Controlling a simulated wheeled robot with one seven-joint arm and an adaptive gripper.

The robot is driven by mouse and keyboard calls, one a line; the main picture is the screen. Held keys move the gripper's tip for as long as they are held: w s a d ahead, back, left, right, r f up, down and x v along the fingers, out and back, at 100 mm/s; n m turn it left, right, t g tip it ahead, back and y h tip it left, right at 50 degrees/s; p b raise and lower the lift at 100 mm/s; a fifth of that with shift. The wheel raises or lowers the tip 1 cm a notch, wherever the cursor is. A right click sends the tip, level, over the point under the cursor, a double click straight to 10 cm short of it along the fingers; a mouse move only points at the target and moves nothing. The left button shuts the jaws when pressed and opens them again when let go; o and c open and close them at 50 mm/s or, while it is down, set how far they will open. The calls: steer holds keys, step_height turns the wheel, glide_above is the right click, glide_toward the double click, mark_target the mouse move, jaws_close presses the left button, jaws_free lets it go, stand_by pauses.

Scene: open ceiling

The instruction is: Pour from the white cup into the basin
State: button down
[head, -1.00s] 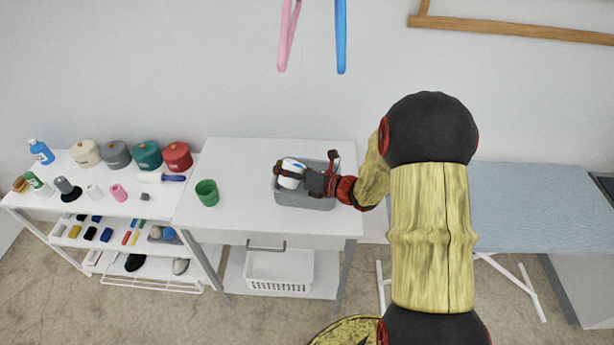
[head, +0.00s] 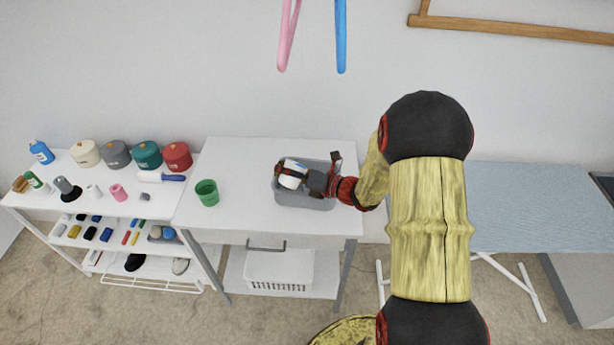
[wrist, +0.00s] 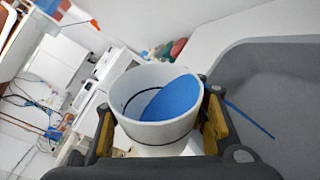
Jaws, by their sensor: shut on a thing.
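The white cup (head: 290,179) is held over the grey basin (head: 305,203) on the white table in the head view. My gripper (head: 300,180) is shut on it. In the wrist view the cup (wrist: 152,130) sits between my gripper's two fingers (wrist: 158,133), with its mouth facing the camera. Blue contents (wrist: 166,102) show inside the cup, with their surface slanted against the rim. The grey basin's wall (wrist: 262,52) shows at the right of the wrist view. My gripper hides part of the basin in the head view.
A green cup (head: 207,193) stands on the table left of the basin. A white shelf unit (head: 125,205) at the left holds several pots, bottles and small items. A white basket (head: 279,272) sits under the table. A blue-topped table (head: 545,210) is at the right.

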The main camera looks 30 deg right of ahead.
steer(key=shift+d+r+m+y+p, duration=0.15)
steer(key=shift+r+m+p, duration=0.2)
steer(key=shift+m, duration=0.4)
steer(key=shift+a+r+m+y+p, duration=0.15)
steer(key=shift+r+m, duration=0.25)
steer(key=shift+m, duration=0.35)
stand_by(1.1)
steer(key=shift+w+d+f+m+b, duration=0.1)
steer(key=shift+d+f+m+b, duration=0.1)
steer(key=shift+f+m+b, duration=0.4)
stand_by(0.8)
steer(key=shift+w+d+f+m+t+y+b, duration=0.1)
steer(key=shift+w+d+m+t+y+b, duration=0.05)
steer(key=shift+d+m+b, duration=0.3)
steer(key=shift+w+d+f+m+t+y+b, duration=0.15)
steer(key=shift+d+m+b, duration=0.15)
steer(key=shift+m, duration=0.25)
stand_by(0.3)
steer(key=shift+d+r+m+p, duration=0.1)
steer(key=shift+r+m+p, duration=0.25)
steer(key=shift+p, duration=0.7)
steer(key=shift+d+r+m+p, duration=0.1)
steer(key=shift+m+p, duration=0.45)
steer(key=shift+p, duration=0.5)
steer(key=n+b, duration=0.1)
steer(key=a+n+b, duration=0.1)
steer(key=b, duration=0.1)
steer(key=shift+s+f, duration=0.1)
steer(key=shift+f, duration=0.05)
